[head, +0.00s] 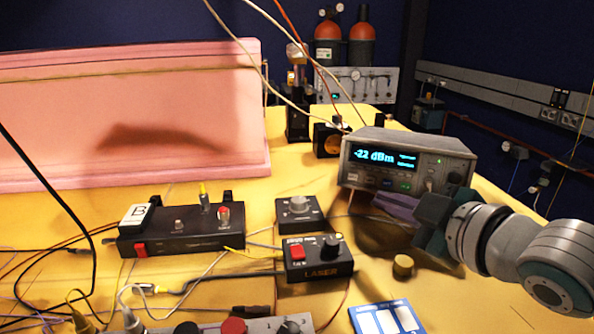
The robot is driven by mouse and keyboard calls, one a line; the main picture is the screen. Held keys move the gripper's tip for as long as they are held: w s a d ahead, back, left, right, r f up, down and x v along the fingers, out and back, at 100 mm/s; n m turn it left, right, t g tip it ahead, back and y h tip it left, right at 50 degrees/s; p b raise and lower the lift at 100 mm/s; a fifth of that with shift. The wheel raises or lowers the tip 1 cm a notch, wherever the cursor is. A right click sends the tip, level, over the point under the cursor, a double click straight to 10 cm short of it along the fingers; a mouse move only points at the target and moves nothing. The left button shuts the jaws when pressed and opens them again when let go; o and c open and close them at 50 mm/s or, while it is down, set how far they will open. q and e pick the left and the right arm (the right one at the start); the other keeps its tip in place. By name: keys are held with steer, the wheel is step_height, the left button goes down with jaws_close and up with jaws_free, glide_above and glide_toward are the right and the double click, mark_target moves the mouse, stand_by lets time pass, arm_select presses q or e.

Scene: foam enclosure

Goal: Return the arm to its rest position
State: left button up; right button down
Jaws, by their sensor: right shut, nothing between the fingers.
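My right arm comes in from the right edge in the head view. Its gripper (386,204) has purple fingers pointing left, just in front of the lower edge of the power meter (407,159). The fingers are shut with nothing between them. I cannot tell whether they touch the meter. The meter reads "-22 dBm" on a lit screen. My left gripper is not in view.
A laser box (318,262), a knob box (299,213) and a black box marked B (180,237) stand on the yellow table with cables around them. A brass knob (403,266) and a blue-white card (384,318) lie near the arm. A pink foam wall (60,120) stands behind left.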

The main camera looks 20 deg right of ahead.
stand_by(0.6)
steer(key=shift+s+a, duration=0.15)
steer(key=s+a+m+g+p, duration=0.1)
steer(key=s+a+g+p, duration=0.1)
steer(key=s, duration=0.2)
steer(key=s+a+m+g+p, duration=0.2)
steer(key=s, duration=0.2)
steer(key=s+a+m+g+p, duration=0.1)
steer(key=s+a+g+p, duration=0.1)
steer(key=s, duration=0.2)
steer(key=shift+s+a+r, duration=0.2)
steer(key=shift+r, duration=0.05)
steer(key=s+a+r+m+g+p, duration=0.1)
steer(key=s+r+m+g+p, duration=0.1)
steer(key=s, duration=0.4)
steer(key=s+a+r+m+g+p, duration=0.1)
steer(key=s+a+r+g+p, duration=0.15)
steer(key=s, duration=0.35)
step_height(320, 180, up, 37)
steer(key=p, duration=3.6)
steer(key=shift+d+p, duration=0.3)
steer(key=shift+d, duration=0.15)
steer(key=shift+f+g, duration=0.15)
steer(key=shift+g, duration=0.1)
